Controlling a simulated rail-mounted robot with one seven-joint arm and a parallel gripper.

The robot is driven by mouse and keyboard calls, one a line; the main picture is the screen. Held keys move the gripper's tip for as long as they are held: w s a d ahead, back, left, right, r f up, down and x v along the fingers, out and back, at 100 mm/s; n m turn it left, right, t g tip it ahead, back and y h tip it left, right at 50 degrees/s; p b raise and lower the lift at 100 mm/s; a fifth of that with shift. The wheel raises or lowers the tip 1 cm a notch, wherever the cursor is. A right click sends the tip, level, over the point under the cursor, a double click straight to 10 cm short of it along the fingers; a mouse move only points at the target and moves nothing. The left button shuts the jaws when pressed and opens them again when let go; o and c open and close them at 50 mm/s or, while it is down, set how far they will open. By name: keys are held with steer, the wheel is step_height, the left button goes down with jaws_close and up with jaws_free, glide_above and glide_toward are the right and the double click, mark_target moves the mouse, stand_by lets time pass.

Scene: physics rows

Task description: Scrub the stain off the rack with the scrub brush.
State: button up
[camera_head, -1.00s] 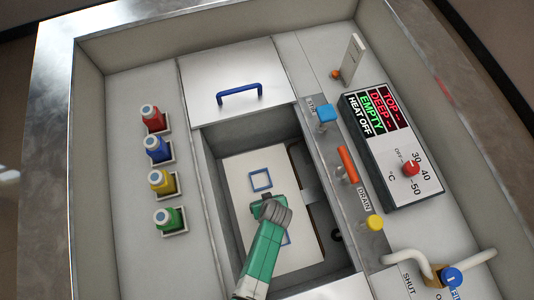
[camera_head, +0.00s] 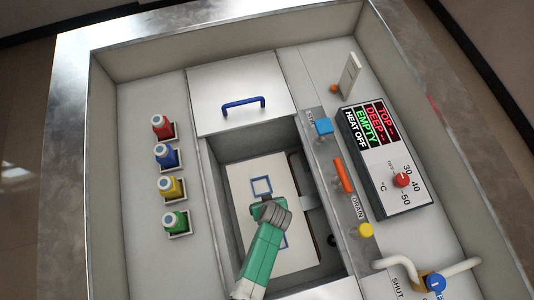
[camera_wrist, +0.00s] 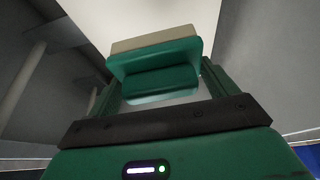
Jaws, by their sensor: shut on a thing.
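The rack (camera_head: 244,187) appears as a pale flat panel with blue square outlines, lying inside the sunken basin. My green arm reaches down over the rack's middle in the head view and hides part of it and my gripper's tips. In the wrist view my gripper (camera_wrist: 160,88) is shut on the scrub brush (camera_wrist: 155,58), a green block with a beige layer on its far side. A pale surface lies beyond the brush; whether they touch cannot be told. I cannot make out a stain on the visible part of the rack.
The basin (camera_head: 215,155) has upright walls close around my arm. A lid with a blue handle (camera_head: 243,103) is behind it. Red, blue, yellow and green bottles (camera_head: 174,221) stand left. Switches, a display panel (camera_head: 383,160) and a pipe (camera_head: 455,270) are right.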

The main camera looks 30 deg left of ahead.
step_height(320, 180, up, 20)
steer(key=p, duration=1.7)
